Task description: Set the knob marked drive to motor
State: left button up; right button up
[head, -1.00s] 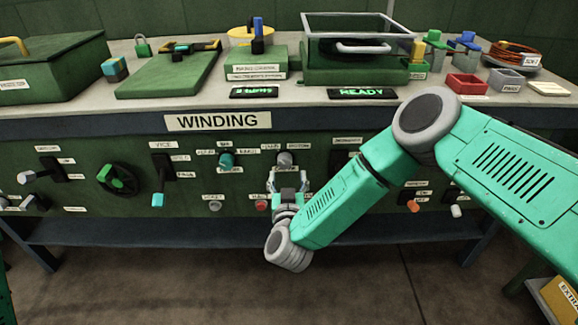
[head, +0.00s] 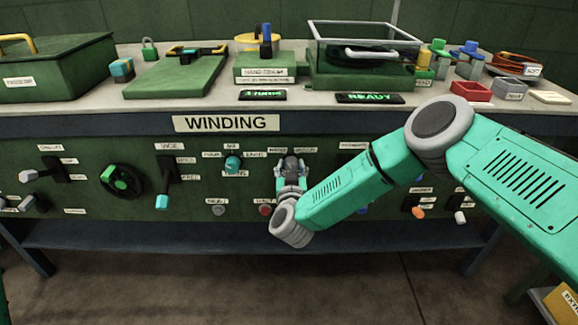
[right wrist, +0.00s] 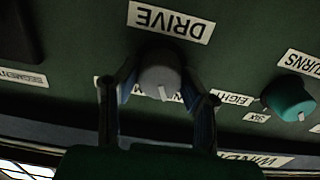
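The drive knob (right wrist: 160,73) is a round grey dial below its DRIVE label (right wrist: 171,21) in the right wrist view, which is upside down. A pale pointer mark on the knob points down and slightly right there. In the head view the knob (head: 291,161) sits on the green front panel under the WINDING sign. My right gripper (head: 291,174) reaches it from below. Its fingers (right wrist: 158,82) are open, one on each side of the knob, very near it; firm contact cannot be made out. The left finger partly covers a label. My left gripper is out of view.
A teal turns knob (right wrist: 289,98) is beside the drive knob. A red button (head: 265,210) and a grey button (head: 218,209) are below. A lever with a teal tip (head: 163,201) and a handwheel (head: 121,181) are to the left. The bench top (head: 150,94) overhangs the panel.

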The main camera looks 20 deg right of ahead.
jog(key=shift+w+d+r, duration=0.15)
jog(key=shift+w+d, duration=0.05)
jog(key=shift+d, duration=0.05)
jog(key=shift+a+m, duration=0.2)
jog(key=shift+m, duration=0.2)
jog(key=shift+a+r+m, duration=0.1)
jog(key=shift+m, duration=0.5)
jog(key=m, duration=0.2)
jog(key=shift+d+m, duration=0.25)
jog(key=shift+m, duration=0.15)
jog(key=m, duration=0.2)
jog(key=shift+m, duration=0.3)
jog(key=m, duration=0.3)
jog(key=shift+d+m, duration=0.1)
jog(key=shift+m, duration=0.2)
pick_arm(q)
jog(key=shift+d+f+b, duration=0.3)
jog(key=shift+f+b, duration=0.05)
jog(key=shift+b, duration=0.05)
pick_arm(e)
jog(key=shift+f+m, duration=0.2)
jog(key=shift+m, duration=1.3)
jog(key=shift+f, duration=0.1)
